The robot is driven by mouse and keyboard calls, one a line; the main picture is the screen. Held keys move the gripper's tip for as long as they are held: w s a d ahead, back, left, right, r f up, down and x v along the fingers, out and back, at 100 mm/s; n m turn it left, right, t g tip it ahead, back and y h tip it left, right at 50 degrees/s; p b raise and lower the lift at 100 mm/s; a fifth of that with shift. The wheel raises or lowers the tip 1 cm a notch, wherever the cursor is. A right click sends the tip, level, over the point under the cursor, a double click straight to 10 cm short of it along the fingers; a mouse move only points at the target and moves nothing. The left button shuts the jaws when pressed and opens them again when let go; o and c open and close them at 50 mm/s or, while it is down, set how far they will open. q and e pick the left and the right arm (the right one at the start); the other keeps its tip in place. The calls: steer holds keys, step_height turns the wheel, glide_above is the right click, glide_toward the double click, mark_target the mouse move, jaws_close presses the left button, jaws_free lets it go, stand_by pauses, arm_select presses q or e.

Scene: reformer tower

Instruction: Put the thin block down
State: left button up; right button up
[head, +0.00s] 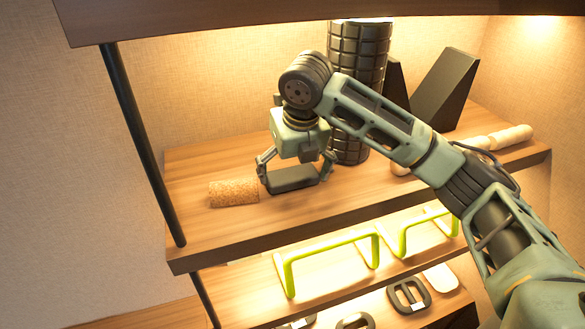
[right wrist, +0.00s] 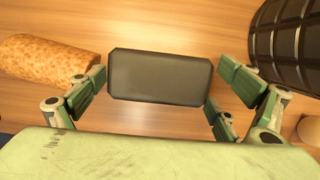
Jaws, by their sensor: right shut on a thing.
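The thin block (head: 291,180) is a dark grey slab on the upper wooden shelf's front part. My right gripper (head: 295,174) reaches down over it with one finger at each end and is shut on it. In the right wrist view the block (right wrist: 160,76) lies flat between the fingertips (right wrist: 162,82) of that gripper. The block is level and at or just above the shelf; I cannot tell if it touches the wood. My left gripper is not in view.
A cork roller (head: 234,193) lies just left of the block. A black ribbed foam roller (head: 350,150) stands behind it to the right. Dark wedge blocks (head: 446,88) and a pale wooden roller (head: 497,139) are farther right. Green-framed bars (head: 330,245) sit on the shelf below.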

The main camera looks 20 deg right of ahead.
mark_target(293, 174)
steer(key=o, duration=0.5)
steer(key=shift+r, duration=0.4)
steer(key=b+v, duration=0.1)
steer(key=v, duration=0.1)
steer(key=b+v, duration=0.2)
steer(key=shift+s+r, duration=0.1)
steer(key=shift+s, duration=0.25)
steer(key=s, duration=0.4)
steer(key=s+b, duration=0.1)
steer(key=s, duration=0.2)
steer(key=s+b, duration=0.1)
steer(key=s, duration=0.3)
steer(key=shift+s+d+r, duration=0.1)
steer(key=shift+s+d, duration=0.15)
steer(key=shift+s, duration=0.05)
